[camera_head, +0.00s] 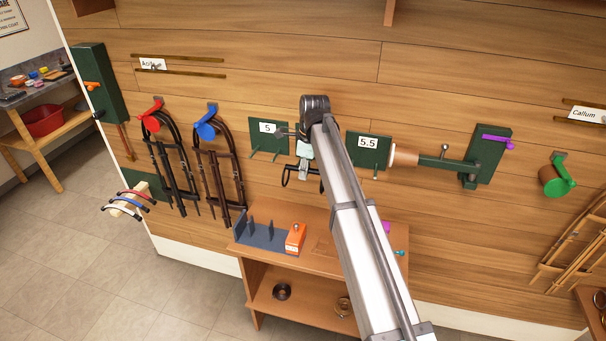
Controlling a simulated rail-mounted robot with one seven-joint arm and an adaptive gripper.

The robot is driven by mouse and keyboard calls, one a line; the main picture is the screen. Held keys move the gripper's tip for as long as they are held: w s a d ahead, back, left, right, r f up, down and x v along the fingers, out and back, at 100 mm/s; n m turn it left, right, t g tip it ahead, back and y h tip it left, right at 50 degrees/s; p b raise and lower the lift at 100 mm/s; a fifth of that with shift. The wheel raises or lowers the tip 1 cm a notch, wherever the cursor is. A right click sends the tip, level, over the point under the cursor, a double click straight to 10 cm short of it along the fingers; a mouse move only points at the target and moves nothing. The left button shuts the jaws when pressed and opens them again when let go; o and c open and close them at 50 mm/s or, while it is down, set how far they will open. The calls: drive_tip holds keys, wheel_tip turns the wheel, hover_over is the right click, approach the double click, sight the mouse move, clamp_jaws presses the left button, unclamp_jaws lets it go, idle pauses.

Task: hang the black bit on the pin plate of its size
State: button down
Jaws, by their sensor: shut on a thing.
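The black bit (288,177) hangs from my gripper (304,152), with a ring showing on its left and part of it on the right. My gripper is shut on it, in front of the wall between the two pin plates. The green pin plate marked 5 (257,141) is just left of my gripper, with pins sticking out low on it. The green pin plate marked 5.5 (353,139) is to the right, partly behind my arm. The bit's middle is partly hidden by the gripper, and I cannot tell its distance from the wall.
Below is a wooden shelf unit (325,250) with a grey rack (270,243) and an orange block (295,237). Bridles with red (151,115) and blue (207,123) holders hang at left. A green bracket with a tan-ended arm (436,162) juts out at right.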

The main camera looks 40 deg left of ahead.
drive_tip(key=w+a+f+b, duration=0.2)
drive_tip(key=w+a, duration=0.2)
drive_tip(key=w, duration=0.4)
drive_tip(key=shift+w+f, duration=0.25)
drive_tip(key=shift+w, duration=0.1)
idle(0.9)
drive_tip(key=shift+a, duration=0.1)
drive_tip(key=c, duration=0.7)
unclamp_jaws()
drive_tip(key=shift+w+d+r+p, duration=0.15)
drive_tip(key=shift+r+p, duration=0.45)
drive_tip(key=shift+r, duration=0.7)
drive_tip(key=shift+d+r+p, duration=0.15)
drive_tip(key=shift+r+p, duration=0.5)
drive_tip(key=shift+r, duration=0.7)
drive_tip(key=shift+w+d+r+p, duration=0.15)
drive_tip(key=shift+r+p, duration=0.45)
drive_tip(key=shift+r, duration=0.7)
drive_tip(key=shift+s, duration=0.1)
